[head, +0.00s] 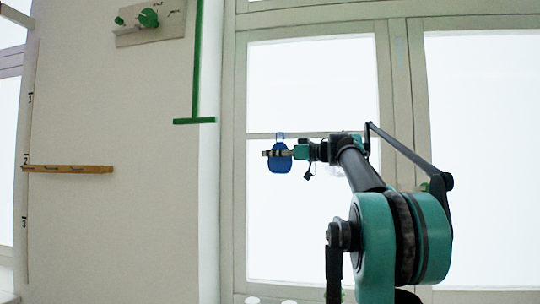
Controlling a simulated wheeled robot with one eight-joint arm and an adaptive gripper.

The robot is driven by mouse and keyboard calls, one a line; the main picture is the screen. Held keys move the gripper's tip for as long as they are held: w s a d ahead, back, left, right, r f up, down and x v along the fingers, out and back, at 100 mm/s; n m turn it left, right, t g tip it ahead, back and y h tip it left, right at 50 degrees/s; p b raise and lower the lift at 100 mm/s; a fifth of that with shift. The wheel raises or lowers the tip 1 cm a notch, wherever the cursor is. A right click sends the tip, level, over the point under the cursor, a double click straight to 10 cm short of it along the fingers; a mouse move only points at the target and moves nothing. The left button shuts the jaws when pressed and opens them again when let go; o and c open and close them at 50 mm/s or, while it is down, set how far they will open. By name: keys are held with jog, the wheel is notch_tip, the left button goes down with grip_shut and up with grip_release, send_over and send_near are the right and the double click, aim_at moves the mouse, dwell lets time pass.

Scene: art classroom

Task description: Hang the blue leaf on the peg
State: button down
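The blue leaf (279,165) is a flat rounded piece with a thin square loop (279,135) on top. It hangs upright in front of the window, near the middle of the view. My gripper (278,153) reaches in from the right and its fingers are closed across the leaf's upper part, hiding a strip of it. A pale board (130,38) with green knob-like pegs (148,18) is on the wall at the upper left. The leaf is to the right of this board and lower in the picture, well apart from it.
A wooden bar (68,169) crosses the wall at left, beside a vertical strip marked 1, 2, 3 (28,160). A green upright bar with a crosspiece (195,120) is at the wall edge, between the board and leaf. Bright windows (310,85) fill the right.

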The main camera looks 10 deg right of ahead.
jog(key=c, duration=1.6)
grip_release()
jog(key=shift+c, duration=0.2)
jog(key=shift+s+d, duration=0.1)
jog(key=shift+d, duration=0.05)
jog(key=v, duration=1.1)
jog(key=shift+s+d, duration=0.25)
jog(key=shift+d, duration=0.05)
